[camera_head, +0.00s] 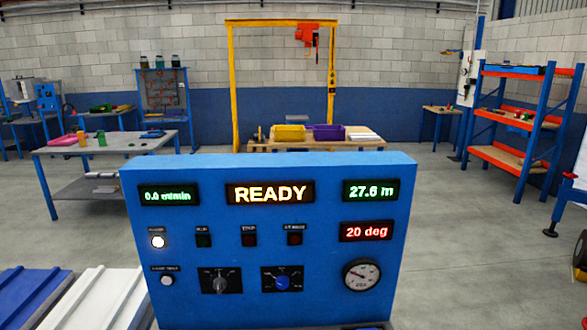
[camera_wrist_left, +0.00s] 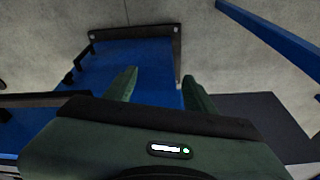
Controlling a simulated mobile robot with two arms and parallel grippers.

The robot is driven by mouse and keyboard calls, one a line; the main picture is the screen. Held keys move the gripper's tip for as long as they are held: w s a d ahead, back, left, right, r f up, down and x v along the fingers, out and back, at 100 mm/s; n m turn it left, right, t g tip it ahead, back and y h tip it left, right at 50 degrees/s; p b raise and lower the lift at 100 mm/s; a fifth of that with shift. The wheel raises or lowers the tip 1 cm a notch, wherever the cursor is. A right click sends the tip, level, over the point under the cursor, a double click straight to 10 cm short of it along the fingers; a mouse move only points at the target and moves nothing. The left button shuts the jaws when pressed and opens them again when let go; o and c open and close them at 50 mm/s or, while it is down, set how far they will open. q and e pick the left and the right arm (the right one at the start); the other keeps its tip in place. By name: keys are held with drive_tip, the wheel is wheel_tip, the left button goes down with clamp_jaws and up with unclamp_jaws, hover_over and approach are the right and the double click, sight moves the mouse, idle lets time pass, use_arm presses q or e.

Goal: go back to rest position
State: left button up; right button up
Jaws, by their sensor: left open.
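My left gripper (camera_wrist_left: 160,82) shows in the left wrist view with its two dark green fingers apart and nothing between them. Beyond the fingers is a blue surface (camera_wrist_left: 120,65) with a dark edge, and grey floor. Neither gripper shows in the head view. In the head view a blue control panel (camera_head: 270,173) stands upright in front of me. Its middle display (camera_head: 270,193) reads READY, and other displays read 0.0 m/min, 27.6 m and 20 deg. The white lamp (camera_head: 158,241) at its left is lit.
White and blue ribbed panels (camera_head: 95,300) lie at the lower left. A grey workbench (camera_head: 110,145) stands behind on the left. A yellow gantry frame (camera_head: 234,90) stands at the back, and a blue and orange shelf (camera_head: 510,120) on the right. Open floor (camera_head: 450,215) lies right of the panel.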

use_arm(q)
drive_tip(key=s+f+g, duration=0.1)
drive_tip(key=s+f, duration=0.2)
drive_tip(key=f, duration=0.4)
drive_tip(key=s+f, duration=0.3)
drive_tip(key=f, duration=0.5)
drive_tip(key=s+a+f, duration=0.3)
drive_tip(key=s+f, duration=0.7)
drive_tip(key=s, duration=0.3)
drive_tip(key=shift+s+a+f+g+b, duration=0.2)
drive_tip(key=shift+s+f+g+b, duration=0.1)
drive_tip(key=shift+f+g, duration=0.1)
